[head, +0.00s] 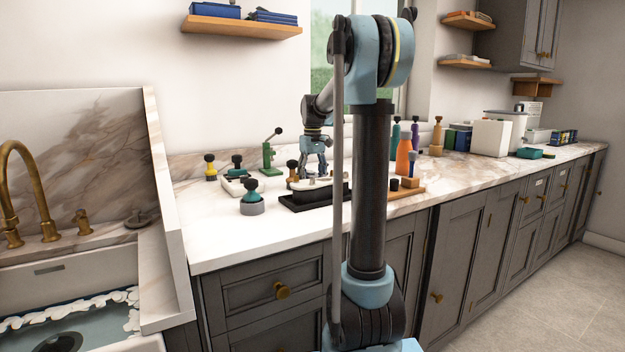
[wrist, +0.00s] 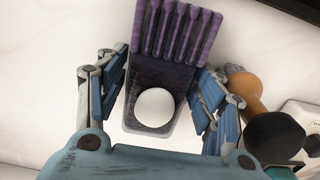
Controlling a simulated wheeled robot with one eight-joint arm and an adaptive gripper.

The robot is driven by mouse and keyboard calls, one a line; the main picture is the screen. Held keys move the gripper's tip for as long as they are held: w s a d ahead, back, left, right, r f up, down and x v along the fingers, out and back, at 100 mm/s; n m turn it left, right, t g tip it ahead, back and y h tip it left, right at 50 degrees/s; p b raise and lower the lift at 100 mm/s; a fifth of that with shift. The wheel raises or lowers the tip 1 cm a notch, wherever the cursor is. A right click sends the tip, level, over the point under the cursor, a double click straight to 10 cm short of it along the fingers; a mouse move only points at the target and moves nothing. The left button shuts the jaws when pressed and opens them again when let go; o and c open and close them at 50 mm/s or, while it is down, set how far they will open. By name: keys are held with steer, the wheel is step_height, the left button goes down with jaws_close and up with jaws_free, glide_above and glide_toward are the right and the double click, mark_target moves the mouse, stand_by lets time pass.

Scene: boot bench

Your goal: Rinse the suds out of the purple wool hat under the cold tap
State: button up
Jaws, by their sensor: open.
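My gripper (head: 316,172) is over the counter, pointing down, with its fingers spread. In the wrist view, its blue fingers (wrist: 158,85) stand open on either side of a purple ribbed thing (wrist: 175,30) with a dark textured middle and a white ball (wrist: 155,107) at its near end. It may be the wool hat, but I cannot tell for sure. No hat is plain in the head view. The brass tap (head: 28,185) arches over the white sink (head: 75,272) at the left, where white suds (head: 70,309) float on the water.
A marble upstand (head: 165,200) separates sink and counter (head: 225,235). A dark tray (head: 310,199) lies below my gripper. A grey-based knobbed tool (head: 251,203), a green press (head: 268,155) and an orange bottle (head: 403,155) stand around it. Front counter space is clear.

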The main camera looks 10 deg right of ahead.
mark_target(313, 174)
step_height(313, 174, up, 12)
stand_by(0.6)
steer(key=shift+c, duration=0.4)
